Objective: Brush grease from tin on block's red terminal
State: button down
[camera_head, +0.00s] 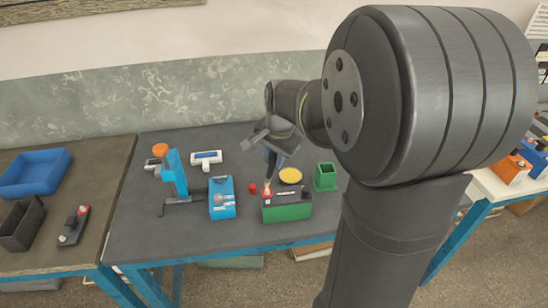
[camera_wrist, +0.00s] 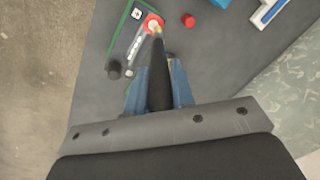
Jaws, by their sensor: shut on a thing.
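The block (camera_head: 287,212) is green with a dark top and stands near the table's front edge; it also shows in the wrist view (camera_wrist: 119,38). Its red terminal (camera_wrist: 148,18) is a red ring around a pale centre, at the block's left end in the head view (camera_head: 266,193). The tin (camera_head: 290,176) of yellow grease sits just behind the block. My gripper (camera_wrist: 158,85) is shut on the dark-handled brush (camera_wrist: 157,70). The brush's yellowish tip overlaps the red terminal in the wrist view; it appears at or just above it. Exact contact is hard to tell.
A small red cap (camera_head: 252,188) lies left of the block, and a blue box (camera_head: 221,198) stands farther left. A green cup (camera_head: 325,177) is to the right. A blue stand (camera_head: 175,172) and a blue-and-white item (camera_head: 206,158) are at the left and back.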

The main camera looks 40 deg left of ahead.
jog(key=shift+f, duration=0.55)
dwell(0.5)
jog(key=shift+w+d, duration=0.15)
dwell(0.4)
jog(key=shift+s+a, duration=0.3)
dwell(0.9)
jog(key=shift+w+d, duration=0.3)
jog(key=shift+d, duration=0.05)
dwell(0.4)
jog(key=shift+s+a, duration=0.3)
jog(key=shift+a, duration=0.05)
dwell(0.7)
jog(key=shift+w+d, duration=0.3)
dwell(0.7)
jog(key=shift+s+a, duration=0.15)
dwell(0.6)
